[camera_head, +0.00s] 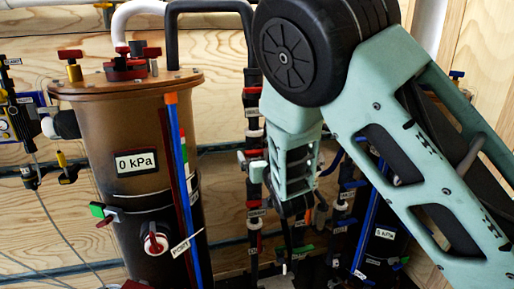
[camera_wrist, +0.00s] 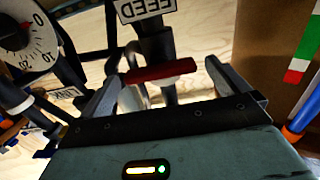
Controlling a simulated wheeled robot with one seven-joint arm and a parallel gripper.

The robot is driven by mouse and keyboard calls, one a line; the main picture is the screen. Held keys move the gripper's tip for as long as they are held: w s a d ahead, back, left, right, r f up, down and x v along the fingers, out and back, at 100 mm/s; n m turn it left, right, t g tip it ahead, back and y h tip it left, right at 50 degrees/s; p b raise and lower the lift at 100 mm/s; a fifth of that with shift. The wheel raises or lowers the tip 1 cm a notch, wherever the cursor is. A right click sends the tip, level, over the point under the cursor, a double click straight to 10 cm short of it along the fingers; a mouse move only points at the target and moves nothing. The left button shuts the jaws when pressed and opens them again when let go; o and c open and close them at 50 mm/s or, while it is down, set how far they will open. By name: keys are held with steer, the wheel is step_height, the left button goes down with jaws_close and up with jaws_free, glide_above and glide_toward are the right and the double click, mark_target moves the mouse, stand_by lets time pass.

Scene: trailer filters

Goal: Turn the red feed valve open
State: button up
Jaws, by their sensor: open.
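The red feed valve handle (camera_wrist: 160,72) lies crosswise in the wrist view, below an upside-down FEED label (camera_wrist: 147,9) on a dark vertical pipe. My gripper (camera_wrist: 166,70) is open, with one finger left of the handle and one right of it. The handle appears between the fingertips, with gaps at both ends; whether it lies within their depth I cannot tell. In the head view my gripper (camera_head: 285,222) points down among the dark pipes right of the brown tank, and the feed valve cannot be made out behind it.
The brown tank (camera_head: 135,120) stands left of my arm, with a 0 kPa display, a side port and red valves on its lid. A blue pipe (camera_wrist: 305,112) stands close at right.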

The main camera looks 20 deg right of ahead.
steer(key=shift+w, duration=0.35)
steer(key=shift+c, duration=0.3)
steer(key=c, duration=0.9)
